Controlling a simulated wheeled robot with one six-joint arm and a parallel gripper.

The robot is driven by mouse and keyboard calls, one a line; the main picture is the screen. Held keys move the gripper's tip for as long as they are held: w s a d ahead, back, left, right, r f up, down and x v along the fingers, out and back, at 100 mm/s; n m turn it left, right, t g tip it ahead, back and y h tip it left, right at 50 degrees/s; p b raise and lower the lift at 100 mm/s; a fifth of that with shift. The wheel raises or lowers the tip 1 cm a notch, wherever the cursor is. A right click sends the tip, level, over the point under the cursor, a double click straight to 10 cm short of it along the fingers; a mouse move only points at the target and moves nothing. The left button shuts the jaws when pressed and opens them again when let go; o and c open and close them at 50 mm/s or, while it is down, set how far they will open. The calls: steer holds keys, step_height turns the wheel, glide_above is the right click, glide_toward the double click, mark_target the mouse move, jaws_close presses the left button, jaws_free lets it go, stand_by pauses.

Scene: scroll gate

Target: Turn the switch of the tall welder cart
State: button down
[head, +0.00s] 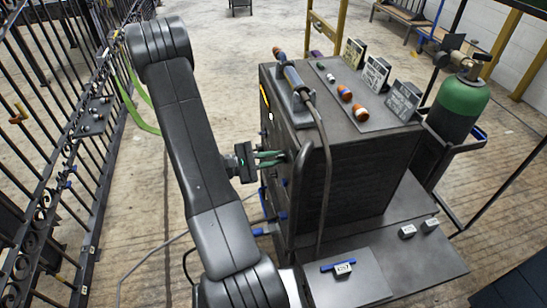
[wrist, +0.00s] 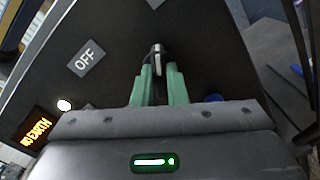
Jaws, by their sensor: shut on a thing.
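The tall welder cart (head: 350,175) is a dark box on a low base in the middle of the head view. My gripper (head: 284,157) reaches its left face from the left, with green fingers pointing at the panel. In the wrist view the fingers (wrist: 158,70) are closed around a small grey metal switch lever (wrist: 157,49) on the dark panel. The switch itself is hidden in the head view. Any other position label is hidden or unclear.
A lit orange display (wrist: 38,130) and a round white light (wrist: 64,105) are at the panel's left. A green gas cylinder (head: 459,103) stands behind the cart at right. A black iron gate (head: 90,150) runs along the left. Floor between gate and cart is partly open.

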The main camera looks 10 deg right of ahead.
steer(key=n+p, duration=0.2)
steer(key=n, duration=0.5)
steer(key=shift+r, duration=0.1)
steer(key=n+p, duration=0.2)
steer(key=n, duration=0.2)
steer(key=shift+s, duration=0.1)
steer(key=shift+n+p, duration=0.9)
steer(key=shift+n, duration=0.8)
steer(key=c, duration=1.5)
jaws_free()
steer(key=shift+o, duration=0.2)
steer(key=a+b, duration=0.2)
steer(key=a, duration=1.1)
steer(key=shift+s+a, duration=0.25)
steer(key=shift+a, duration=0.15)
